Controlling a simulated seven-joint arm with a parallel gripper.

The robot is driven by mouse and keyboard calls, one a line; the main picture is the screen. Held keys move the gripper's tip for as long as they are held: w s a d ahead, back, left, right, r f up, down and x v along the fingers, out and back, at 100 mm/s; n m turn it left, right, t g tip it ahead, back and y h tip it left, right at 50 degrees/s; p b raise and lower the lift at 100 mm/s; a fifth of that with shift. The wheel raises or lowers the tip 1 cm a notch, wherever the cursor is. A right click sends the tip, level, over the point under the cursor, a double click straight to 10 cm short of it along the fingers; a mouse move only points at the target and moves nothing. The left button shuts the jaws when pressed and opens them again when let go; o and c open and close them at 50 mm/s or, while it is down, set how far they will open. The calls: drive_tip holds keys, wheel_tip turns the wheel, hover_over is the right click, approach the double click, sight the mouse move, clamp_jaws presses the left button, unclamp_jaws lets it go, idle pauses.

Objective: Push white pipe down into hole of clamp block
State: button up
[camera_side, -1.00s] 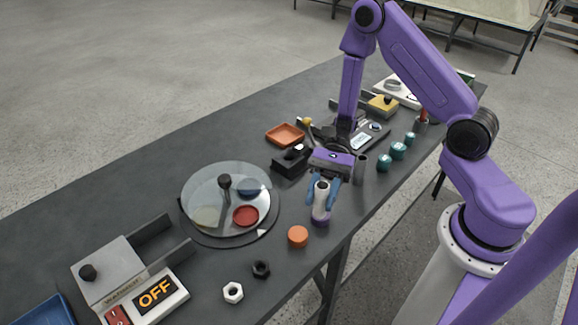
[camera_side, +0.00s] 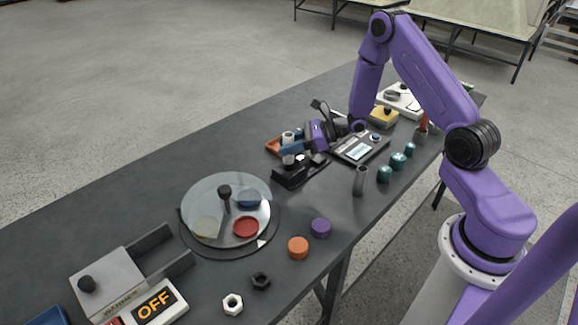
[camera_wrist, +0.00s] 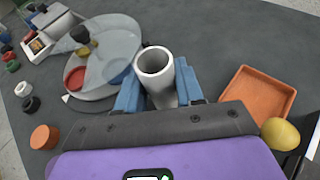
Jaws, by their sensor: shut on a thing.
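The white pipe (camera_side: 288,137) is held upright in my gripper (camera_side: 290,147), between its blue fingers. The gripper lies roughly level, reaching in from the right. The black clamp block (camera_side: 289,175) is directly below the pipe. The pipe's lower end is close over the block, but I cannot tell whether it is in the hole. In the wrist view the pipe's (camera_wrist: 154,62) open top faces the camera between the fingers. The clamp block cannot be made out there.
An orange tray (camera_side: 272,147) sits just behind the gripper. A scale-like device (camera_side: 361,148) and a grey cylinder (camera_side: 360,181) stand to the right. A round glass-covered turntable (camera_side: 190,222) is to the left. Purple (camera_side: 320,228) and orange (camera_side: 298,247) discs lie in front.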

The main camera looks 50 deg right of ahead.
sight(289, 160)
drive_tip(key=shift+f, duration=2.75)
drive_tip(key=o, duration=1)
